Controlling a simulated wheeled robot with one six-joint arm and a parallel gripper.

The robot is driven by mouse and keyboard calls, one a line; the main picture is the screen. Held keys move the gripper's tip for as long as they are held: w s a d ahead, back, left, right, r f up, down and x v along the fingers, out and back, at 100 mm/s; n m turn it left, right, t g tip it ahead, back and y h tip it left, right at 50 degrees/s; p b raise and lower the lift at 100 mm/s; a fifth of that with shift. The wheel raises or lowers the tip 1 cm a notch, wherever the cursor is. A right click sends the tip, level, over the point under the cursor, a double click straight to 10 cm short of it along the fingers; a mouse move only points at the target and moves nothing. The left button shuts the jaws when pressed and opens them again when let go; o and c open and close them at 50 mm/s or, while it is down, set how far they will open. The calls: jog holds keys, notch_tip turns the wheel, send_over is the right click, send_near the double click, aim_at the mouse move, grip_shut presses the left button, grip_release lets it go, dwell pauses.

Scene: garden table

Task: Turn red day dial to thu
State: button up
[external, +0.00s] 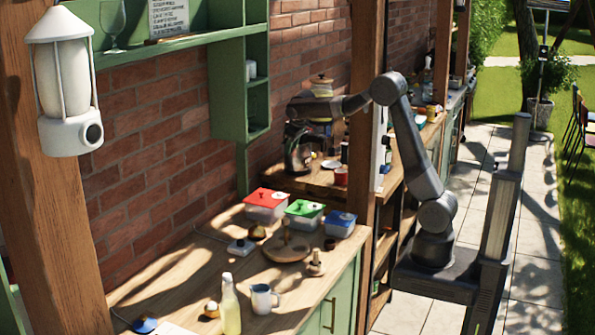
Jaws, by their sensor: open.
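A clear container with a red lid (266,198) stands on the wooden counter against the brick wall. My gripper (295,130) is high above and behind the containers, in front of the coffee maker, apart from all three lids. It is open; its fingers are small and hard to make out against the dark background.
A round wooden board (287,250) lies in front of the containers. A bottle (230,305) and a small jug (263,298) stand near the front edge. A coffee maker (302,152) stands on the farther counter. A wooden post (364,120) rises beside my arm.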

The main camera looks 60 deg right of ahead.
aim_at(281, 195)
jog(key=w+d+f+m+b, duration=0.1)
jog(key=w+f+m, duration=0.1)
jog(key=f, duration=0.5)
jog(key=w+d+f+m+b, duration=0.1)
jog(key=w+d+f+m, duration=0.1)
jog(key=f, duration=0.5)
jog(key=w+d+f+m+b, duration=0.1)
jog(key=w+f+m, duration=0.1)
jog(key=f, duration=0.6)
jog(key=shift+w+d+f+b, duration=0.1)
jog(key=shift+w+b, duration=0.05)
jog(key=shift+w, duration=0.3)
jog(key=shift+w+d+b, duration=0.1)
jog(key=shift+w+b, duration=0.05)
jog(key=shift+w, duration=0.3)
grip_shut()
